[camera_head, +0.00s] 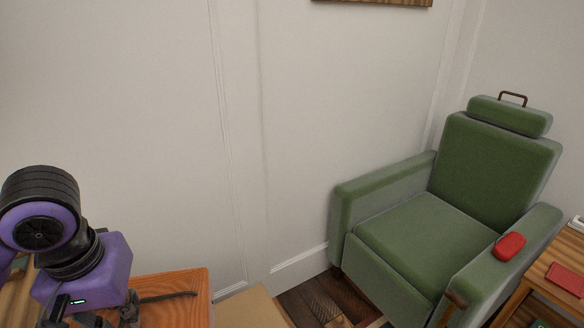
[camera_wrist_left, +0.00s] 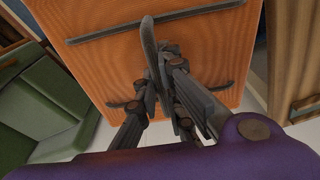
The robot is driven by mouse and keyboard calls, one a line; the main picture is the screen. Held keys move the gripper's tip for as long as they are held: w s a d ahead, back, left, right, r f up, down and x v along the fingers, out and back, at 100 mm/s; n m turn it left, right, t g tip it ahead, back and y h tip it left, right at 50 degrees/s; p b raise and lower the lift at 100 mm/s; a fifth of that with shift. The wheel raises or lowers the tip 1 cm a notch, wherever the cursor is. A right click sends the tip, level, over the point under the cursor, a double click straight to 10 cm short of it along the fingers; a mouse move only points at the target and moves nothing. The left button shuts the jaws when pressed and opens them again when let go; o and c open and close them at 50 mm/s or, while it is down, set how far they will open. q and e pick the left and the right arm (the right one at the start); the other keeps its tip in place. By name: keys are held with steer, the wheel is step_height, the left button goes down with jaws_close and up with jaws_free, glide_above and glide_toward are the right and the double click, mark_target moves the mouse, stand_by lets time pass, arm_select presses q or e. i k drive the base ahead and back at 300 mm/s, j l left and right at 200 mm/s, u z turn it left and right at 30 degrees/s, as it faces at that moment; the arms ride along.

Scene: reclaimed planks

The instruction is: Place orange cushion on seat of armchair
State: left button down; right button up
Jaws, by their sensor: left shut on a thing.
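The orange cushion (camera_head: 185,283), a flat block with wood-like grain and dark strips, is at the lower left of the head view, cut off by the frame. It fills the upper middle of the wrist view (camera_wrist_left: 105,65). My left gripper (camera_wrist_left: 158,75) is shut on a dark strap-like piece at the cushion's face. In the head view the gripper (camera_head: 128,312) is partly cut off. The green armchair (camera_head: 495,165) stands at the right, with its seat (camera_head: 425,235) bare. My right gripper is not in view.
A red object (camera_head: 509,246) lies on the armchair's right armrest. A wooden side table (camera_head: 545,300) with a red item (camera_head: 567,278) stands at the right edge. Plank floor (camera_head: 325,298) shows between cushion and armchair. A white wall is behind.

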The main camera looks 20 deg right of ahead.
mark_target(436, 236)
steer(key=l+z, duration=0.15)
steer(key=z, duration=0.25)
steer(key=i+l+z, duration=0.15)
steer(key=z, duration=0.3)
steer(key=i+z, duration=0.15)
steer(key=z, duration=0.25)
steer(key=i+l+z, duration=0.3)
steer(key=i, duration=0.3)
steer(key=i+l+z, duration=0.1)
steer(key=i+z, duration=0.15)
steer(key=i, duration=0.6)
